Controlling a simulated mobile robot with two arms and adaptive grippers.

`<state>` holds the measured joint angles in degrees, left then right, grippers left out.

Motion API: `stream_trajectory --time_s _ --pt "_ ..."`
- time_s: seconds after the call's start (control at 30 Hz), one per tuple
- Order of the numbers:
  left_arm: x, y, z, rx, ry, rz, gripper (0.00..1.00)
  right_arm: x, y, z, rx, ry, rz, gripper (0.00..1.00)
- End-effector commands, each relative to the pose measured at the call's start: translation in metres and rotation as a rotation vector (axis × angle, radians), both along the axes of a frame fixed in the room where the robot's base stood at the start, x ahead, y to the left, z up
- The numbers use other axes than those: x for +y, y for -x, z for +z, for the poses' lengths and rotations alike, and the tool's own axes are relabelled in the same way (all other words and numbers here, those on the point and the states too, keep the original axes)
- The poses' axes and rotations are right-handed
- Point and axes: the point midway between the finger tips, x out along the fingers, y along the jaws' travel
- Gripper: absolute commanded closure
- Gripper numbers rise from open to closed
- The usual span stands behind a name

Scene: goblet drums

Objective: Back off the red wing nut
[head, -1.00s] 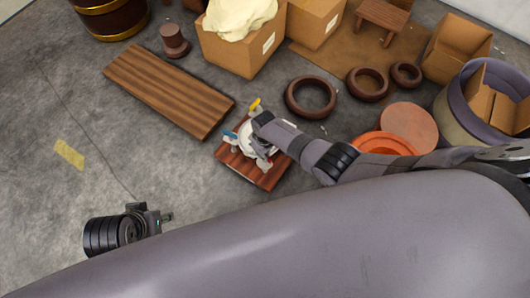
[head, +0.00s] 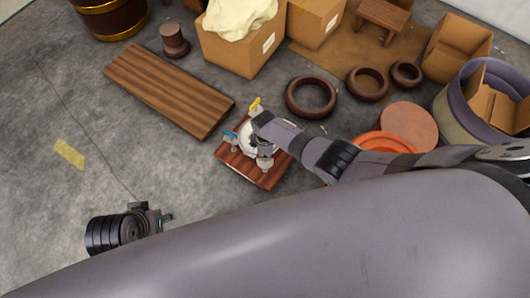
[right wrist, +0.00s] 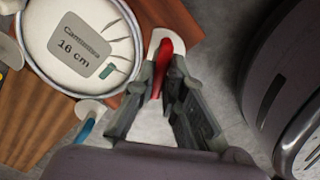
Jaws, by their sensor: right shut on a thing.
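The red wing nut (right wrist: 165,66) shows in the right wrist view as a slim red piece beside the rim of a round white drum head (right wrist: 85,40). My right gripper (right wrist: 163,84) is shut on the red wing nut, one finger on each side. A blue wing nut (head: 230,135) and a yellow wing nut (head: 255,104) stand around the rim.
The drum head sits on a reddish wooden base (head: 234,165) on the grey floor. A wooden plank (head: 168,88) lies behind it to the left. Dark rings (head: 311,96), orange discs (head: 408,128) and cardboard boxes (head: 240,50) stand behind and right. The floor at left is clear.

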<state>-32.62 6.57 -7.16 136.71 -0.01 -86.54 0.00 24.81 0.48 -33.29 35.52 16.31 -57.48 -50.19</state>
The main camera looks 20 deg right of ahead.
Motion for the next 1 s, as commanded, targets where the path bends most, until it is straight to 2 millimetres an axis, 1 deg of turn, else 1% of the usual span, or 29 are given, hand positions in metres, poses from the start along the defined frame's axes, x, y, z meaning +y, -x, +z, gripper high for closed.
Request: stream_trajectory --time_s 0.23,0.63,0.67,0.93,1.0 --pt "0.0008 0.0015 -0.0004 0.003 -0.002 -0.002 0.60 -0.0005 0.0016 -0.0009 0.003 0.001 0.050 1.00" --pt "0.0024 -0.0009 0.0001 -0.002 -0.007 -0.003 0.60 -0.0006 0.0016 -0.0009 0.003 0.001 0.054 1.00" --pt "0.0024 -0.0016 0.0004 -0.003 -0.007 -0.003 0.60 -0.0007 0.0016 -0.0009 0.003 0.001 0.054 0.89" --pt "0.0024 -0.0050 0.0019 -0.011 -0.006 -0.003 0.60 -0.0005 0.0007 -0.0004 0.001 0.001 0.053 0.71" --pt "0.0024 -0.0049 0.0018 -0.010 -0.007 -0.003 0.60 -0.0005 0.0005 -0.0003 0.001 0.001 0.053 0.69"
